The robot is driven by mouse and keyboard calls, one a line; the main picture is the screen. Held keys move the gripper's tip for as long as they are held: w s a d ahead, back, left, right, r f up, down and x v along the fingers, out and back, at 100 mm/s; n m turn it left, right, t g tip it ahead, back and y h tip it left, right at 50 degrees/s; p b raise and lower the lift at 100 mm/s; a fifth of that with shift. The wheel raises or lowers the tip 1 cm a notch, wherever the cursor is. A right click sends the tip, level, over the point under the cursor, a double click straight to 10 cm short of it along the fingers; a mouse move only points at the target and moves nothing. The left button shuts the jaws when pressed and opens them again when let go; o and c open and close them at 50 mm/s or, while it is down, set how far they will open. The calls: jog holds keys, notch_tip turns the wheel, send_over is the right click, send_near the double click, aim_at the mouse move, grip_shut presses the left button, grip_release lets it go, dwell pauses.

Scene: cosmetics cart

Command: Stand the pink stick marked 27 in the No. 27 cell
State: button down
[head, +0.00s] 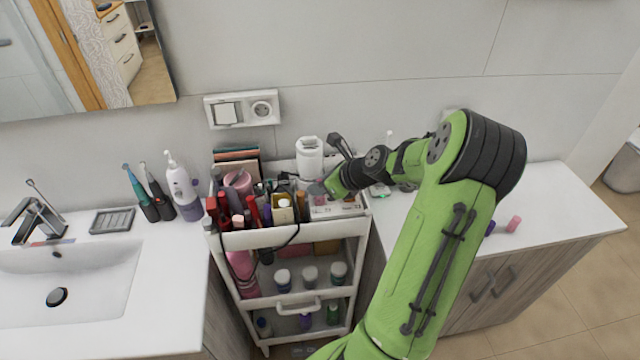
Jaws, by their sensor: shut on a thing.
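My gripper (326,190) is over the right part of the cart's top tray, just above a white box with number labels (334,210). It is shut on a small pink stick (316,188), mostly hidden by the gripper; its number cannot be read. Whether the stick touches the box or is inside a cell cannot be told. The labels are too small to tell which cell is No. 27. Another pink piece (513,224) stands on the right counter, with a purple one (490,228) beside it, partly behind my arm.
The white cart (290,239) is crowded on the left of its top tray with red and dark tubes and bottles. A white bottle (309,158) stands behind the box. A sink (80,280) is at left. The right counter is mostly clear.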

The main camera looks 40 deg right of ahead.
jog(key=shift+f, duration=0.25)
jog(key=c, duration=1)
grip_release()
jog(key=shift+f, duration=0.15)
jog(key=shift+s, duration=0.1)
jog(key=p+v, duration=0.2)
jog(key=v, duration=1.4)
jog(key=shift+d+p, duration=0.1)
jog(key=shift+p, duration=0.3)
